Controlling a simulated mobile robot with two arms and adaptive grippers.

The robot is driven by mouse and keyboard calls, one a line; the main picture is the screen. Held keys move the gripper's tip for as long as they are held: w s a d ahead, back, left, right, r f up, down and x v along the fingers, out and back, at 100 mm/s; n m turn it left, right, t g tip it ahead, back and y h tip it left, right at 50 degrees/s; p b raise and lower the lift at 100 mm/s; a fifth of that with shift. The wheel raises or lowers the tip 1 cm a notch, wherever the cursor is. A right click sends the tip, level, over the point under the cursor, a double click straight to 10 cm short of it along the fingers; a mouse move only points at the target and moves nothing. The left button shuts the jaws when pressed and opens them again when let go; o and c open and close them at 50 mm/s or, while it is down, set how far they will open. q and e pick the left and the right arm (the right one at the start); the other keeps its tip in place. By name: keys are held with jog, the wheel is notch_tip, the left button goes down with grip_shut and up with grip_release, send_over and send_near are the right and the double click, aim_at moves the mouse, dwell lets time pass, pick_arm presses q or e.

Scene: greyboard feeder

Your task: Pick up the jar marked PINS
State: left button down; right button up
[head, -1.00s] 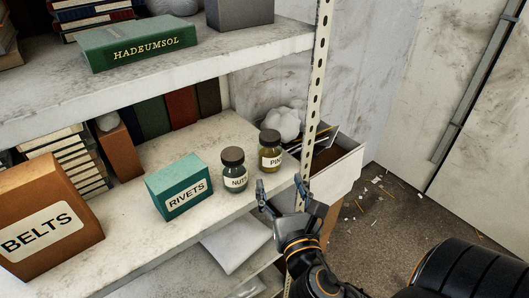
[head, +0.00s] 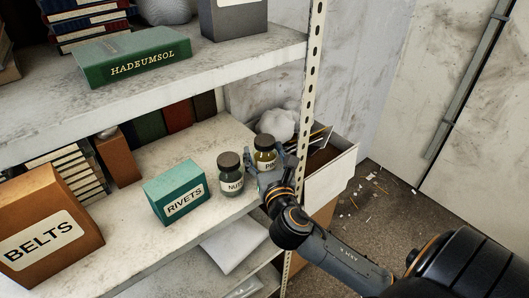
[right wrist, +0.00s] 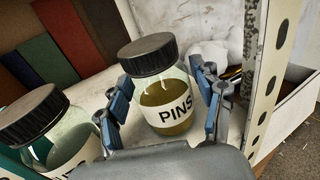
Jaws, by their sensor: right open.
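The jar marked PINS (head: 265,147) stands upright on the middle shelf, near the shelf's right front corner. It has a dark lid and yellowish contents. My right gripper (head: 266,165) is open at the jar, partly covering its label in the head view. In the right wrist view the PINS jar (right wrist: 164,100) stands between the two open blue-padded fingers (right wrist: 162,100), with a gap visible at its right side. The jar marked NUTS (head: 230,177) stands just left of it; it also shows in the right wrist view (right wrist: 62,145), close to the left finger. My left gripper is not in view.
A teal RIVETS box (head: 175,190) and an orange BELTS box (head: 45,225) stand further left on the shelf. A perforated shelf post (head: 314,75) rises close right of the gripper. A white crumpled lump (head: 277,122) lies behind the jar. An open white box (head: 330,180) sits beyond the post.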

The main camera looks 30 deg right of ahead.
jog(key=shift+s, duration=0.1)
jog(key=shift+c, duration=0.4)
jog(key=c, duration=1.1)
jog(key=shift+r, duration=0.1)
jog(key=shift+c, duration=0.2)
